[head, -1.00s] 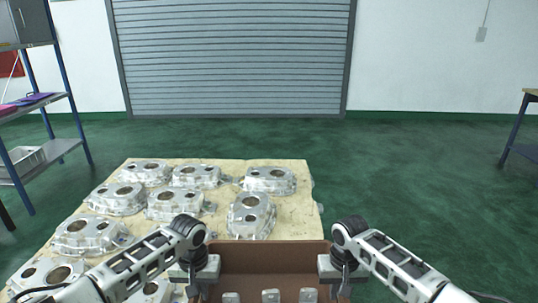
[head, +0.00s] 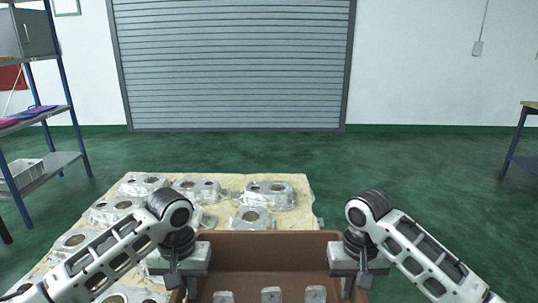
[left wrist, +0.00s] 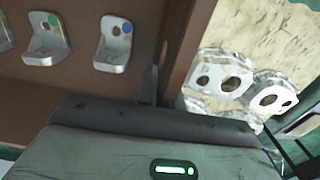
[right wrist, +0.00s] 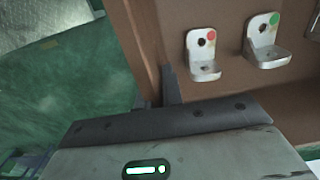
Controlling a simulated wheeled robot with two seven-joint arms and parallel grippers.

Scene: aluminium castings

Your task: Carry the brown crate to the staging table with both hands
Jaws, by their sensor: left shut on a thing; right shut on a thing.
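The brown crate (head: 268,245) is at the bottom centre of the head view, between my two grippers. Several small metal brackets (head: 270,294) lie in it; in the left wrist view a bracket (left wrist: 115,45) bears a blue dot, and in the right wrist view a bracket (right wrist: 203,55) bears a red dot. My left gripper (head: 186,284) is shut on the crate's left wall (left wrist: 170,50). My right gripper (head: 350,284) is shut on its right wall (right wrist: 148,50). The crate's underside is hidden. A table at the right edge (head: 529,107) may be the staging table; I cannot tell.
A pale-topped surface (head: 225,182) with several aluminium castings (head: 270,194) lies just beyond and left of the crate. A blue-framed shelf (head: 60,160) stands at the left. A grey roller door (head: 235,65) closes the back. Green floor (head: 420,165) is open at the right.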

